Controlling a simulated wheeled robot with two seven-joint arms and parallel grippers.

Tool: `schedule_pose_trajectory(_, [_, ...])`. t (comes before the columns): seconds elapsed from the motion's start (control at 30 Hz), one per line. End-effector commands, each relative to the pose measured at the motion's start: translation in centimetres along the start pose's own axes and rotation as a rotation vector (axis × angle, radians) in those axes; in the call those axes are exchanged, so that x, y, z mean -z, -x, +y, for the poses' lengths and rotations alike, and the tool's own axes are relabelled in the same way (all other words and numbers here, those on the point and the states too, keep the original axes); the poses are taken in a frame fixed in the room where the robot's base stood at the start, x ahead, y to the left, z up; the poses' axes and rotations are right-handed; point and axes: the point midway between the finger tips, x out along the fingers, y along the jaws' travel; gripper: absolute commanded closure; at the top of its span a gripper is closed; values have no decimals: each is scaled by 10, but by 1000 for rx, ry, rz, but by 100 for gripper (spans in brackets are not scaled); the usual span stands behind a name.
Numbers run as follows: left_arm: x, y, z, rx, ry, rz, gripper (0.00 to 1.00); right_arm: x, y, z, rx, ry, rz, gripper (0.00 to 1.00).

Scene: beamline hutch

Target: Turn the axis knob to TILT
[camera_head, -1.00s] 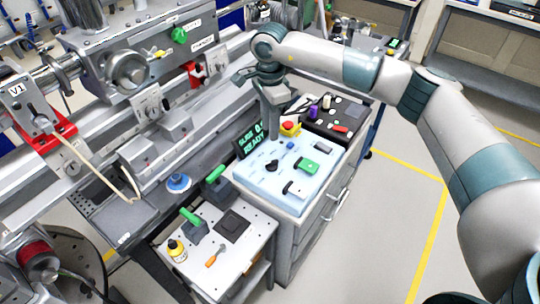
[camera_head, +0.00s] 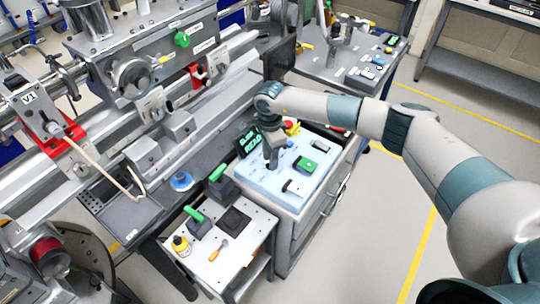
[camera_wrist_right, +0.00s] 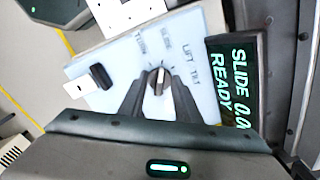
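The control panel (camera_head: 265,183) is a pale blue-white top on a grey cabinet; it also fills the middle of the right wrist view (camera_wrist_right: 205,100). The axis knob (camera_wrist_right: 158,82) is small, dark and grey, with labels around it including LIFT and TILT. My right gripper (camera_head: 272,166) points down over the panel and hides the knob in the head view. In the right wrist view its fingers (camera_wrist_right: 158,88) are apart, one on each side of the knob; contact is unclear. The display (camera_wrist_right: 234,85) reads SLIDE 0.0 READY. My left gripper is not in view.
A green switch (camera_head: 305,165), a black-handled control (camera_head: 297,187) and a red button (camera_head: 290,124) are on the panel close to my right gripper. A lower cart (camera_head: 232,250) with green-handled tools stands in front. Beamline hardware fills the left.

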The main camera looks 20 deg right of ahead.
Motion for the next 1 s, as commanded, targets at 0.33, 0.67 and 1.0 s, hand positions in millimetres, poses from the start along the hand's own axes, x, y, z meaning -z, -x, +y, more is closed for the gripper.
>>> schedule_pose_trajectory(0.33, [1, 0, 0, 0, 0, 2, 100, 0, 0, 0, 0, 0, 0, 97])
schedule_pose_trajectory(0.67, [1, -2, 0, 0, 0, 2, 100, 0, -1, 0, -1, -9, 0, 100])
schedule_pose_trajectory(1.0, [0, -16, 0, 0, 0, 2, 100, 1, -3, -1, 1, -124, 1, 100])
